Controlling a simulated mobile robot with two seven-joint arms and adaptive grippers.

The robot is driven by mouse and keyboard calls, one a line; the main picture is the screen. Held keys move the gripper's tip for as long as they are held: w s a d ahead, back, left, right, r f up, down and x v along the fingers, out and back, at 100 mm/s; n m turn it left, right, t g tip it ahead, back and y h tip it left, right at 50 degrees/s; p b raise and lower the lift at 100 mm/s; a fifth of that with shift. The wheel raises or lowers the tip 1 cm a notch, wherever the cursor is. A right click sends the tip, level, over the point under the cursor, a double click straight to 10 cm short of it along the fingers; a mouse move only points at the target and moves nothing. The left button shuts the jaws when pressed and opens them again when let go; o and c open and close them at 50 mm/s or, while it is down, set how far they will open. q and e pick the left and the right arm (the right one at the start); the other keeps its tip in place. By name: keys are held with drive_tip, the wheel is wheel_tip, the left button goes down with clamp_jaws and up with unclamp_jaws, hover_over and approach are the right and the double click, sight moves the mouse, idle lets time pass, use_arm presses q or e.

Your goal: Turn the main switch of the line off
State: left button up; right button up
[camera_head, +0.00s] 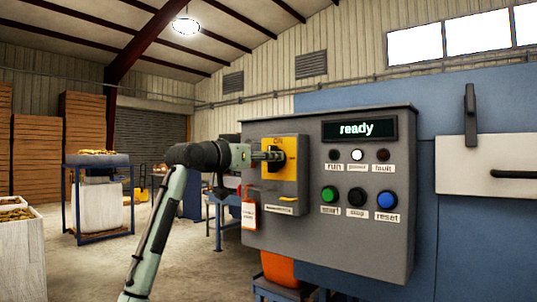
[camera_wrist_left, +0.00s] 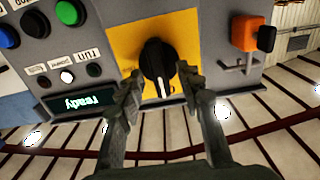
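The main switch is a black rotary knob (camera_head: 277,160) on a yellow plate (camera_head: 290,185) at the left of the grey control panel (camera_head: 340,245). "ON" is printed above it. In the left wrist view, which is upside down, the knob (camera_wrist_left: 153,62) has a white mark pointing to the picture's bottom, the panel's upper side. My left gripper (camera_head: 268,157) is right at the knob. Its fingers (camera_wrist_left: 160,84) are spread, one on each side of the knob; I cannot tell whether they touch it. My right gripper is not in view.
The panel also carries a lit "ready" display (camera_head: 357,129), lamps, and green (camera_head: 329,194), black (camera_head: 356,196) and blue (camera_head: 387,197) buttons. A blue stand (camera_head: 70,190) stands farther left, across open floor.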

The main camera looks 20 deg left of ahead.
use_arm(q)
drive_tip(key=shift+w+d, duration=0.1)
drive_tip(key=shift+w, duration=0.25)
clamp_jaws()
drive_tip(key=shift+m, duration=0.3)
drive_tip(key=shift+s+d+f+m, duration=0.1)
drive_tip(key=shift+f+m, duration=0.05)
drive_tip(key=shift+m, duration=2.7)
drive_tip(key=shift+w+d+f+m, duration=0.1)
drive_tip(key=shift+d+m, duration=0.05)
drive_tip(key=shift+m, duration=2.75)
drive_tip(key=shift+s+d+f+m, duration=0.1)
drive_tip(key=shift+f+m, duration=0.05)
drive_tip(key=shift+m, duration=2.7)
